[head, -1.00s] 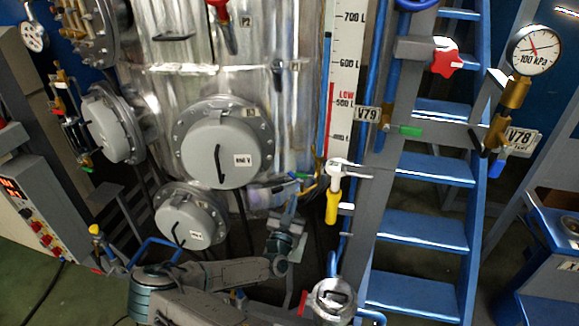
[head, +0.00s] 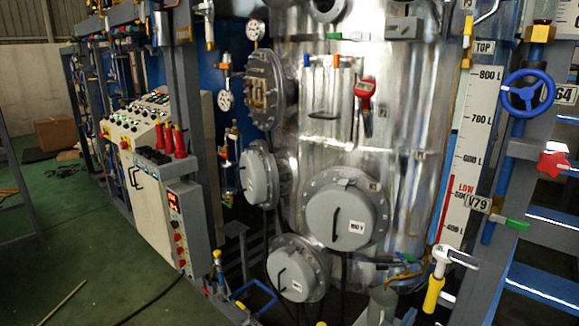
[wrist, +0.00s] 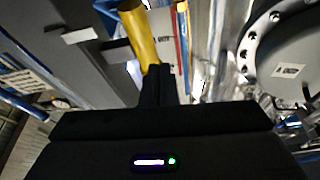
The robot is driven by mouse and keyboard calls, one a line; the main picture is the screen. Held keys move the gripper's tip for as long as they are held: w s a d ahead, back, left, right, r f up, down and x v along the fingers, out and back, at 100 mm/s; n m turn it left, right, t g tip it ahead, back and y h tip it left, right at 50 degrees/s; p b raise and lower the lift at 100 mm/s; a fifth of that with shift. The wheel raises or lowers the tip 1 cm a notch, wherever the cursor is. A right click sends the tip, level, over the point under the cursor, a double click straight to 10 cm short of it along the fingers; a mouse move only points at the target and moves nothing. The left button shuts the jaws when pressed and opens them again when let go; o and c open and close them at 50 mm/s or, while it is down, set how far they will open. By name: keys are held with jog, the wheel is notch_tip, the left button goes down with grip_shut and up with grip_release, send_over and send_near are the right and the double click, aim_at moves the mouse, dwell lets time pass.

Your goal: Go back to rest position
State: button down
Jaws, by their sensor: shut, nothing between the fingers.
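My gripper (wrist: 156,82) shows in the wrist view as a dark body with its two black fingers together, empty. A yellow valve handle (wrist: 138,32) appears just past the fingertips; I cannot tell the gap between them. In the head view the yellow handle (head: 433,294) hangs from a white valve at the lower right, beside the level scale. A grey piece of my arm (head: 382,303) shows at the bottom edge. The gripper itself is hard to make out there.
A steel tank (head: 385,110) with round grey hatches (head: 338,212) fills the middle. Blue steps (head: 545,285) stand at the right. A control panel (head: 150,180) stands at the left, with open green floor (head: 60,260) in front of it.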

jog(key=s+r+n+g+y, duration=0.1)
jog(key=s+r+n+g, duration=0.35)
jog(key=n, duration=0.75)
jog(key=s+r+n+g, duration=0.1)
jog(key=s+n+g, duration=0.65)
jog(key=n, duration=0.45)
jog(key=s+r+n+g+y, duration=0.1)
jog(key=s+r+n+g, duration=0.1)
jog(key=s+n+g, duration=0.65)
jog(key=s+a+r+m+t+y, duration=0.4)
jog(key=a+r+m+y, duration=0.2)
jog(key=m, duration=0.5)
jog(key=s+a+r+m+t+y, duration=0.4)
jog(key=a+r+m+y, duration=0.3)
jog(key=a+r+m, duration=0.4)
jog(key=shift+a+t, duration=0.35)
jog(key=shift+a, duration=0.8)
jog(key=shift+m, duration=0.25)
